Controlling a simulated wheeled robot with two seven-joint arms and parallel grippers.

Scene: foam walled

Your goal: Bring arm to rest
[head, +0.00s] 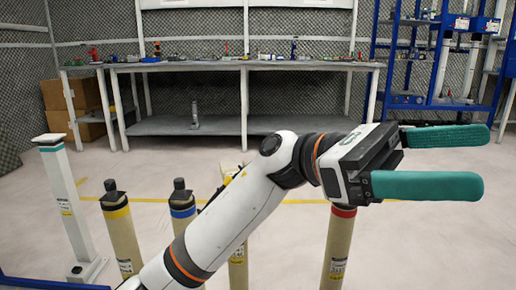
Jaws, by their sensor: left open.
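My left arm comes in from the bottom and stretches up and to the right across the head view. My left gripper (436,161) is at its end, at the right of the view. Its two green fingers are spread apart and point right, with nothing between them. The gripper is raised, in front of a tan cylinder with a red band (339,245), whose top it hides. I cannot tell whether they touch. My right gripper is not in view.
Several tan cylinders stand close by, including a yellow-banded one (122,238) and a blue-banded one (184,222). A white post (68,205) stands at the left. A long workbench (240,66) and blue shelving (433,60) line the back. The floor between is clear.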

